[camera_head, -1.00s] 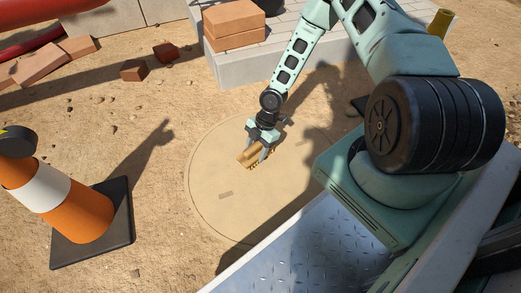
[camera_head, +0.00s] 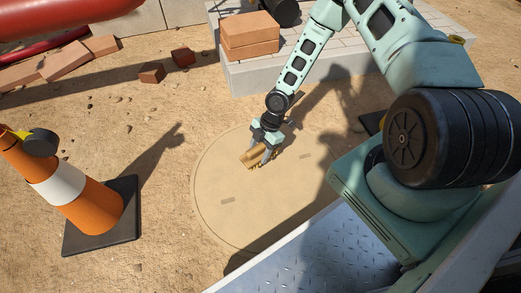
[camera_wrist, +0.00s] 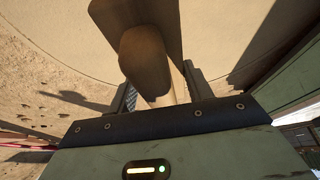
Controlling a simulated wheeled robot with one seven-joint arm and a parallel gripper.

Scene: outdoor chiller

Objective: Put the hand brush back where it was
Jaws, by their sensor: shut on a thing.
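The hand brush (camera_head: 255,157) is tan, with a wooden-looking body and bristles along its lower side. My gripper (camera_head: 266,153) is shut on it and holds it over the round sandy-coloured cover in the ground. In the wrist view the brush (camera_wrist: 146,55) runs away between the fingers, its rounded handle end close to the camera. Its bristles are hidden there. I cannot tell how high the brush is above the cover.
The round cover (camera_head: 228,223) is otherwise bare. A traffic cone (camera_head: 85,200) stands at left on a black base. Bricks (camera_head: 250,36) are stacked on a pale paved block (camera_head: 262,73) behind. Loose bricks (camera_head: 151,72) and a red pipe (camera_head: 60,18) lie at back left.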

